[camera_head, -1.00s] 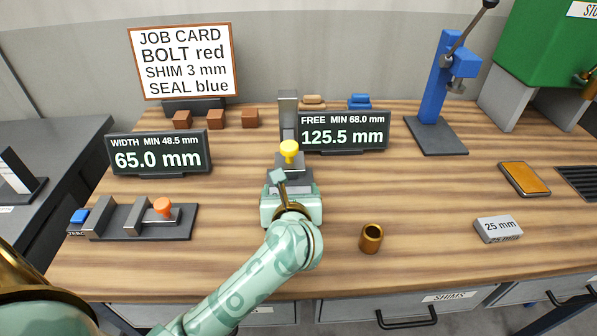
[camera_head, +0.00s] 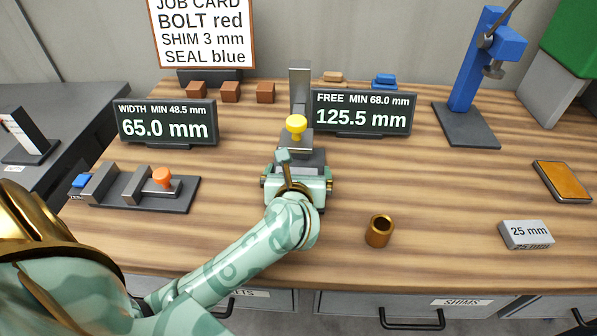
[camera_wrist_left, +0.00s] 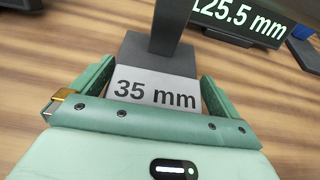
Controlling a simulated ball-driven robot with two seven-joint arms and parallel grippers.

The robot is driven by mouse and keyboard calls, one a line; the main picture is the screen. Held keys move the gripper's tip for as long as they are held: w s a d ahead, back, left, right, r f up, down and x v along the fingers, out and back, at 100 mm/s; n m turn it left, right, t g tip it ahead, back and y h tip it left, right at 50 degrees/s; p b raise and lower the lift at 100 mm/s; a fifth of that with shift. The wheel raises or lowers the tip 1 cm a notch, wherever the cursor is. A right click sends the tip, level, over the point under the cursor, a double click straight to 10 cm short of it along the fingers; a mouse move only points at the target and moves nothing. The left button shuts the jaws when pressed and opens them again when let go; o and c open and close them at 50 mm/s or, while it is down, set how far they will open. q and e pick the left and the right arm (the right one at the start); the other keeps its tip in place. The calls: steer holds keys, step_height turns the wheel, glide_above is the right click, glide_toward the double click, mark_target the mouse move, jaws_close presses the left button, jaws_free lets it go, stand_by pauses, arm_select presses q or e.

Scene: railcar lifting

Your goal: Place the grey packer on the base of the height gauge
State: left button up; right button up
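A grey packer (camera_wrist_left: 155,92) marked 35 mm lies between the fingers of my left gripper (camera_wrist_left: 157,85) in the left wrist view. The fingers close on its two sides. The height gauge has an upright grey column (camera_head: 300,80), a yellow knob (camera_head: 296,125) and a dark base (camera_wrist_left: 135,50). The packer is at the near part of this base; I cannot tell whether it rests on it. In the head view my left gripper (camera_head: 297,182) is just in front of the gauge and hides the packer. My right gripper is not in view.
The height display (camera_head: 362,112) reads 125.5 mm, right of the gauge. A width gauge (camera_head: 135,190) stands at left. A brass bush (camera_head: 380,231) and another grey block (camera_head: 526,234) marked 25 mm are at right. A blue press (camera_head: 474,80) stands behind. The table's front middle is clear.

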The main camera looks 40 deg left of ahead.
arm_select(q)
steer(key=shift+a+r, duration=0.1)
steer(key=shift+r, duration=0.15)
steer(key=p+v, duration=0.3)
steer(key=v, duration=0.9)
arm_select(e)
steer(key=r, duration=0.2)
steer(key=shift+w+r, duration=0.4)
